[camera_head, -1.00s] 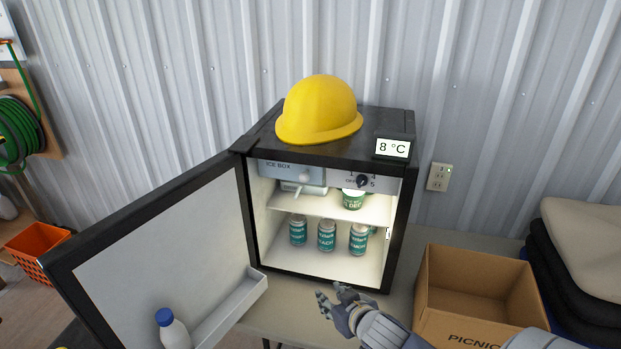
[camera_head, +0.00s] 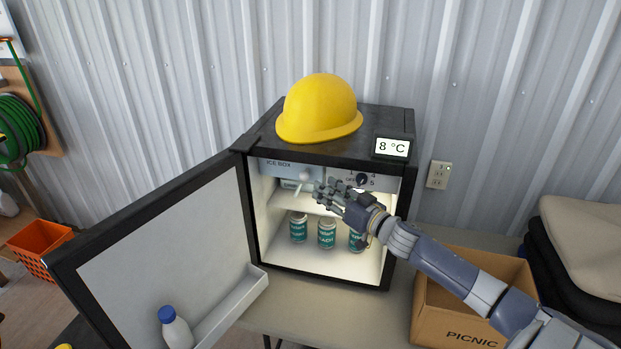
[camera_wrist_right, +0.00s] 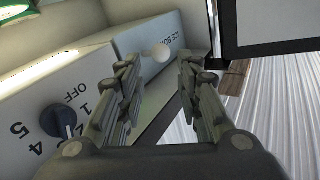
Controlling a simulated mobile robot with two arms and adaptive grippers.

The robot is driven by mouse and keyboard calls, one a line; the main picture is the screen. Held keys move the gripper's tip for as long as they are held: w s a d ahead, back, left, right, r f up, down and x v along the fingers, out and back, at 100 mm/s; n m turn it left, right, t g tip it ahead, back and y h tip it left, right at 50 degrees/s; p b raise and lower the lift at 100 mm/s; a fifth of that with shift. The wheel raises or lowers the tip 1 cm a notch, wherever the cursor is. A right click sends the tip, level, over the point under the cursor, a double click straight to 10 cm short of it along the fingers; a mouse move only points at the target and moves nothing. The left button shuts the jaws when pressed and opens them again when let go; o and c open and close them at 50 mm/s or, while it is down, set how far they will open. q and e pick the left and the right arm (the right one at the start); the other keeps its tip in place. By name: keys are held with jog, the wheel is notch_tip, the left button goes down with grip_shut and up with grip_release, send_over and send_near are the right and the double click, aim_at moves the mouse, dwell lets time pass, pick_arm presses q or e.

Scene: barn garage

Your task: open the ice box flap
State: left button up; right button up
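The ice box flap (camera_head: 280,169) is a pale panel lettered ICE BOX at the top left inside the open mini fridge (camera_head: 322,281). It looks closed. My right gripper (camera_head: 325,190) is in front of the fridge opening, just right of and a little below the knob. In the right wrist view its two fingers (camera_wrist_right: 157,85) are apart with nothing between them. The knob does not appear to be gripped. My left gripper is not in view.
The fridge door (camera_head: 165,235) stands open to the left, with a white bottle (camera_head: 175,331) in its shelf. A dial (camera_head: 362,180) sits right of the flap. Cans (camera_head: 327,234) stand below. A yellow helmet (camera_head: 320,108) sits on top. A PICNIC box (camera_head: 462,325) stands at right.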

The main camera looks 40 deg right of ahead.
aim_at(308, 178)
jog(key=w, duration=0.2)
jog(key=w+p, duration=0.1)
jog(key=w, duration=0.2)
jog(key=shift+w+a+r, duration=0.1)
jog(key=shift+w+a, duration=0.2)
jog(key=shift+a, duration=0.05)
jog(key=shift+w+a+p, duration=0.1)
jog(key=shift+w+p, duration=0.25)
jog(key=shift+w, duration=0.45)
grip_shut()
